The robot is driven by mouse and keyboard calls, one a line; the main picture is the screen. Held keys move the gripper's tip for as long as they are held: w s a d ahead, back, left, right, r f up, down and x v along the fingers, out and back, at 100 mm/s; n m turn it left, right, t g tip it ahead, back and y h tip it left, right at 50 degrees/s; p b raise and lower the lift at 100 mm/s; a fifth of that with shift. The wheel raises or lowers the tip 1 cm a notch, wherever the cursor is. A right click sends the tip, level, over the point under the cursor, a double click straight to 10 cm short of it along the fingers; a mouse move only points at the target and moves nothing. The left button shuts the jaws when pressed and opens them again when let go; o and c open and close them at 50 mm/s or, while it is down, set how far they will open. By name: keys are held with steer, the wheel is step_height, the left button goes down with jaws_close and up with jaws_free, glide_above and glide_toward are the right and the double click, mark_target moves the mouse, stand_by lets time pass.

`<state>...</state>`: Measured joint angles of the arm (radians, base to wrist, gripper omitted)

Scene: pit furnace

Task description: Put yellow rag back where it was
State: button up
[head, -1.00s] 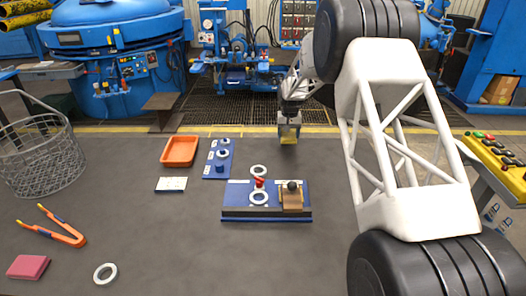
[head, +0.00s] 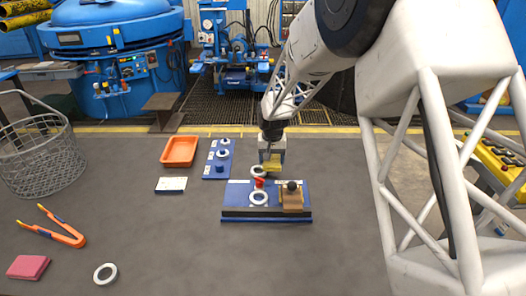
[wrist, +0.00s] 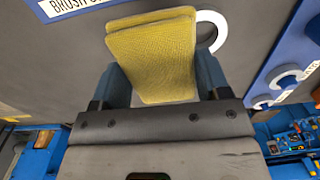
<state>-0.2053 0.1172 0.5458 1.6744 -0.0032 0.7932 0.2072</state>
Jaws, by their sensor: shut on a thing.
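My gripper (head: 271,158) is shut on the yellow rag (wrist: 152,55), which looks folded and sits between the two fingers in the wrist view. In the head view the rag (head: 272,167) hangs below the fingers, just behind the blue fixture board (head: 238,195). A white ring (head: 258,171) lies on the table beside it and is partly covered by the rag in the wrist view (wrist: 218,28). Whether the rag touches the table is hard to tell.
The blue board carries a red piece (head: 259,183), a white ring (head: 258,198) and a brown block with a dark knob (head: 292,198). A blue ring rack (head: 217,160), an orange tray (head: 180,151), a white card (head: 171,185), orange tongs (head: 60,230), a pink rag (head: 28,267) and a wire basket (head: 42,160) stand left.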

steer(key=shift+s, duration=0.15)
stand_by(0.3)
steer(key=w+a, duration=0.1)
steer(key=w, duration=0.4)
steer(key=w+a+f, duration=0.1)
steer(key=w, duration=0.4)
steer(key=w+a, duration=0.1)
steer(key=w, duration=0.4)
steer(key=shift+w+a+f, duration=0.15)
steer(key=shift+w+f, duration=0.1)
steer(key=shift+w, duration=0.1)
steer(key=shift+f, duration=0.15)
steer(key=shift+f, duration=1.6)
steer(key=shift+f, duration=0.15)
steer(key=o, duration=0.8)
steer(key=shift+o, duration=0.2)
